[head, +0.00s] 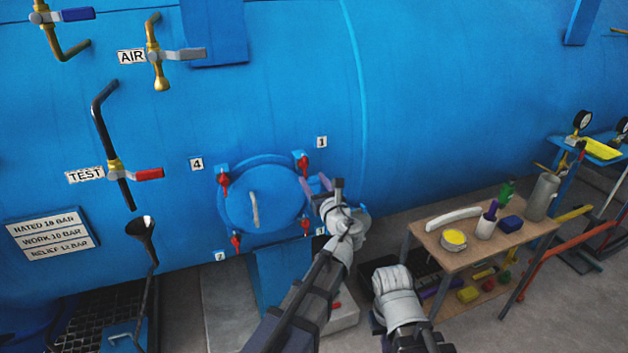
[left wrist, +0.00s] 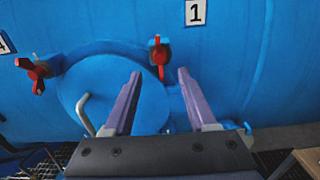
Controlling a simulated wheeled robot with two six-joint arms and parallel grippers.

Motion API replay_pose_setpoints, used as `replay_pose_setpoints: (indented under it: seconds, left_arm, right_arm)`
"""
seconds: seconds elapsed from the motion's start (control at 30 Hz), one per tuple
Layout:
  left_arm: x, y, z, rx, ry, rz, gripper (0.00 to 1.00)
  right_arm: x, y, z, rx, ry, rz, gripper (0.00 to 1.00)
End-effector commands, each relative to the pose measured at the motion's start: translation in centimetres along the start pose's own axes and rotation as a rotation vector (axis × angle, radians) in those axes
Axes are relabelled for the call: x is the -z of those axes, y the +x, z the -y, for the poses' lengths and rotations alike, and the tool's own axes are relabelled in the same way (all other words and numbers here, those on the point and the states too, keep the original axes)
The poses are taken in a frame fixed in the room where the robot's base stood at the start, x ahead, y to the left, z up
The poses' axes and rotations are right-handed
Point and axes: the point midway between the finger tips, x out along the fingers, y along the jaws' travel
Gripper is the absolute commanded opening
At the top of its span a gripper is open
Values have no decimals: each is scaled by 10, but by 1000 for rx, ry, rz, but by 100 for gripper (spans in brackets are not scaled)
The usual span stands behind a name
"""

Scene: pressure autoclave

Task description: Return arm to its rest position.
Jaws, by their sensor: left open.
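My left gripper (head: 316,187) has purple fingers and is at the right side of the round blue door (head: 278,192) of the blue autoclave. In the left wrist view the gripper (left wrist: 159,75) is open, with nothing held between its fingers. The red-handled clamp (left wrist: 161,58) near label 1 appears beyond the gap between the fingertips; it also shows in the head view (head: 303,163). I cannot tell how far the fingers are from the door's face. My right arm (head: 397,296) shows at the bottom; its fingers are not visible.
A wooden table (head: 470,262) with a yellow-topped tin (head: 453,240), a cup and bottles stands at the right. The AIR valve (head: 160,56), TEST valve (head: 116,172) and black funnel (head: 140,229) are on the left. More red clamps surround the door.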

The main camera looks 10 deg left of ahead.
Motion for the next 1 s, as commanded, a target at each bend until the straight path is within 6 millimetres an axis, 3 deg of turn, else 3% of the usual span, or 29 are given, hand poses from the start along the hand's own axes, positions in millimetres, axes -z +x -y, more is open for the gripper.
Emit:
replay_pose_setpoints:
  seconds: [0.17,0.27,0.47,0.6,0.8,0.9,1.0]
  left_arm:
    - [17,-10,-13,-48,-169,-72,57]
    - [48,-31,-31,-152,-453,-195,57]
    - [136,-109,-59,-552,-1096,-485,57]
    - [184,-183,-64,-924,-1411,-632,57]
    - [215,-274,-63,-1400,-1603,-719,57]
    - [218,-301,-62,-1545,-1626,-727,57]
    - [219,-314,-61,-1621,-1633,-726,57]
  right_arm:
    - [0,0,0,0,0,0,0]
    - [0,0,0,0,0,0,0]
    - [0,0,0,0,0,0,0]
    - [0,0,0,0,0,0,0]
    - [0,0,0,0,0,0,0]
    - [0,0,0,0,0,0,0]
    - [0,0,0,0,0,0,0]
